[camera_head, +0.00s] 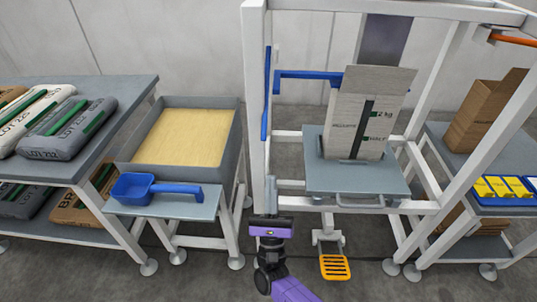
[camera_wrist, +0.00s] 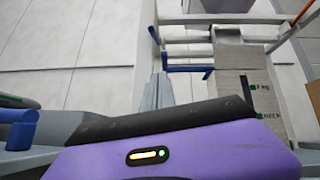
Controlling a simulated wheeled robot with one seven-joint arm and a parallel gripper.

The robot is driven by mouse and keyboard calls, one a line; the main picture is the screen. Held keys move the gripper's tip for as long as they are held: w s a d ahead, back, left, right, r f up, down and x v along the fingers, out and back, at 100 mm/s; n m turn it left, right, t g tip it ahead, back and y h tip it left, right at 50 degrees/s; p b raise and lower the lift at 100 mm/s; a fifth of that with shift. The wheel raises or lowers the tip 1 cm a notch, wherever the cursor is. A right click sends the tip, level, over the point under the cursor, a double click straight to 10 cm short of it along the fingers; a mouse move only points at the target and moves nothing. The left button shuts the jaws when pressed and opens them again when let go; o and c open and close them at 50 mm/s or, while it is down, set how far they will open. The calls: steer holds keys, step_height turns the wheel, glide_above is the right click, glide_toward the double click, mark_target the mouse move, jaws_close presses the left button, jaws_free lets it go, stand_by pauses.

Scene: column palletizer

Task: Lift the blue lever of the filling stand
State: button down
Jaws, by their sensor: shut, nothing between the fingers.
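The filling stand (camera_head: 256,60) is a white frame with a grey platform (camera_head: 390,180). A blue horizontal bar (camera_head: 312,75) with a short downward end sticks out on its left side; a long upright blue bar (camera_head: 266,95) runs along the left post. I cannot tell which is the lever. Both show in the wrist view, the horizontal bar (camera_wrist: 190,68) and the upright bar (camera_wrist: 154,35). My gripper (camera_head: 271,182) is shut and empty, pointing up in front of the left post, below and apart from both bars. Its fingers show in the wrist view (camera_wrist: 158,92).
An open paper bag (camera_head: 360,120) stands on the platform. An orange pedal (camera_head: 334,267) is low in front. A side table (camera_head: 500,212) stands right.

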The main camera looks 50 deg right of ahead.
steer(key=w+d+r+p, duration=0.1)
steer(key=r+p, duration=0.1)
steer(key=r, duration=0.3)
steer(key=w+d+r+p, duration=0.1)
steer(key=w+r+p, duration=0.1)
steer(key=r, duration=0.3)
steer(key=shift+w+d+r, duration=0.25)
steer(key=shift+w+d, duration=0.05)
steer(key=shift+d, duration=0.05)
steer(key=shift+r, duration=0.1)
